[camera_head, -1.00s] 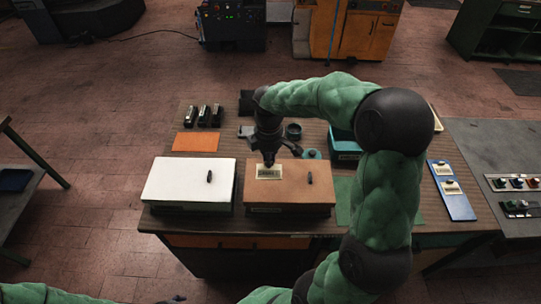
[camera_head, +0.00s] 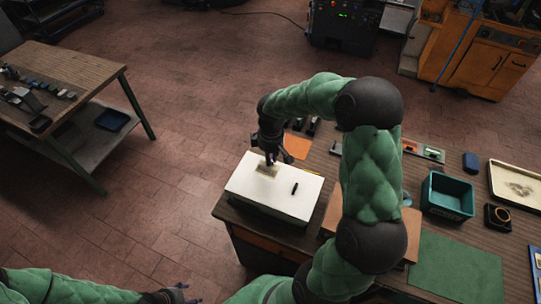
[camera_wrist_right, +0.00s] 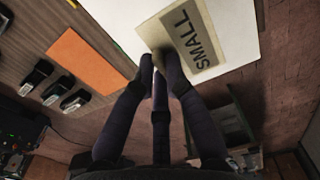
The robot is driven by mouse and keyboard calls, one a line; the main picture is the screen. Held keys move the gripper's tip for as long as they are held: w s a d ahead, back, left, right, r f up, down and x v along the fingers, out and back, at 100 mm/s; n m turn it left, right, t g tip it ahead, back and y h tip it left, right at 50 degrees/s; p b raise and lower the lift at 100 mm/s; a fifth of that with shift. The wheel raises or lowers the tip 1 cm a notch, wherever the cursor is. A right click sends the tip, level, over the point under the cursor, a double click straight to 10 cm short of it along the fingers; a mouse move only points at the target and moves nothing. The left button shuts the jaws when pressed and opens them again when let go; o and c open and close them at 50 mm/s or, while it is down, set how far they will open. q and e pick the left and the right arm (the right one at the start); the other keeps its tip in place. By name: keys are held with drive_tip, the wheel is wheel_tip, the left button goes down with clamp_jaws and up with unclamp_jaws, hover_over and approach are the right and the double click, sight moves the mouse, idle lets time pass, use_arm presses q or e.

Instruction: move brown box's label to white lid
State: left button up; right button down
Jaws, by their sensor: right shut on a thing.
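The label (camera_wrist_right: 196,36), a beige strip reading "SMALL", is pinched at one edge by my right gripper (camera_wrist_right: 160,62). In the head view the label (camera_head: 267,170) is over the far left part of the white lid (camera_head: 276,200); the lid also shows in the wrist view (camera_wrist_right: 238,30). I cannot tell whether the label touches the lid. My right gripper (camera_head: 271,161) points down at it. The brown box (camera_head: 330,215) is right of the white one, mostly hidden by my right arm. My left gripper (camera_head: 174,294) is at the bottom edge, its fingers unclear.
An orange sheet (camera_wrist_right: 88,62) and several black stamp-like items (camera_wrist_right: 52,92) lie beyond the box. A teal bin (camera_head: 447,196) and a green mat (camera_head: 455,267) are on the right. Open floor lies left of the table.

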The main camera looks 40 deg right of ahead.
drive_tip(key=shift+s+f+b, duration=0.1)
drive_tip(key=shift+f+b, duration=0.3)
drive_tip(key=shift+f, duration=0.15)
drive_tip(key=shift+f+b, duration=1.75)
drive_tip(key=shift+f, duration=0.8)
drive_tip(key=shift+f+b, duration=0.3)
drive_tip(key=shift+f, duration=0.15)
drive_tip(key=shift+f, duration=0.15)
drive_tip(key=c, duration=1.2)
unclamp_jaws()
drive_tip(key=o, duration=0.5)
drive_tip(key=shift+c, duration=0.2)
drive_tip(key=shift+r, duration=0.2)
